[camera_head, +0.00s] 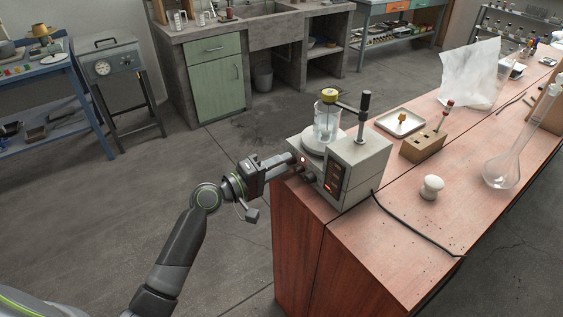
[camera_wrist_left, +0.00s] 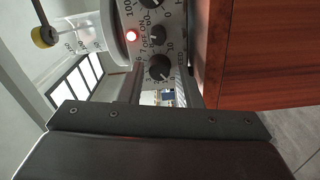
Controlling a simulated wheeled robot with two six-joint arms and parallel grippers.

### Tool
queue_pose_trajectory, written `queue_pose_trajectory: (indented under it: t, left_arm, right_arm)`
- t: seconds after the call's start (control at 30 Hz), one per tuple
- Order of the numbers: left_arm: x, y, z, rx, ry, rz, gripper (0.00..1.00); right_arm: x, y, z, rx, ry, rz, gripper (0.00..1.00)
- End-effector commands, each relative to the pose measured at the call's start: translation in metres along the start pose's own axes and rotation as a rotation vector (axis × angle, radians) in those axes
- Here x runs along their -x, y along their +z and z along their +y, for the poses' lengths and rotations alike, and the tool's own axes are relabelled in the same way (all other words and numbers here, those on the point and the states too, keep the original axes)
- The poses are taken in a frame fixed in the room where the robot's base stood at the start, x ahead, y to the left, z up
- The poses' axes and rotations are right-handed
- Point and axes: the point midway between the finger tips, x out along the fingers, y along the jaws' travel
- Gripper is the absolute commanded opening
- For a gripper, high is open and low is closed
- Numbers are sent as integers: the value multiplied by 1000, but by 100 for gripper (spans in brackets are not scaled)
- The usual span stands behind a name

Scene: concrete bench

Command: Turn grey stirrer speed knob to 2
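The grey stirrer (camera_head: 350,168) stands on the near left end of the wooden bench, its control panel facing my left arm. In the left wrist view the panel appears turned on its side, with a dark speed knob (camera_wrist_left: 159,68) ringed by numbers including 6, 7 and 10. I cannot read its exact setting. My left gripper (camera_head: 294,162) is at the panel. In the wrist view its fingers show apart, either side of the speed knob, with a gap between them. Whether they touch it is unclear.
A glass beaker (camera_head: 326,122) stands on the stirrer's plate, beside a metal post (camera_head: 362,118). A black cable (camera_head: 415,232) runs across the bench. A white stopper-like piece (camera_head: 432,187), a wooden block (camera_head: 423,147) and a flask (camera_head: 502,170) are to the right.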

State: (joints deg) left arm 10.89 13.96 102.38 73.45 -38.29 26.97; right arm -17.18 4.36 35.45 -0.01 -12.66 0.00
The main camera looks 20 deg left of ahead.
Motion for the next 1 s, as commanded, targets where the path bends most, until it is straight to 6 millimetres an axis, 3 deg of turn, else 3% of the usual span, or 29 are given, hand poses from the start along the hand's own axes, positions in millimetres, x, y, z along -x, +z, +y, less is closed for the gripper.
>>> queue_pose_trajectory:
  t: [0.37, 0.6, 1.0]
  left_arm:
    - [-6, 0, 0, 0, 0, 0, 31]
    - [-6, 0, 0, 0, 0, 0, 0]
    - [-6, 1, -3, -80, 1, -2, 0]
  right_arm:
    - [1, 0, 0, 0, 0, 1, 36]
    - [1, -1, 2, 1, 2, 2, 36]
    - [-13, 1, 4, 2, 6, 3, 36]
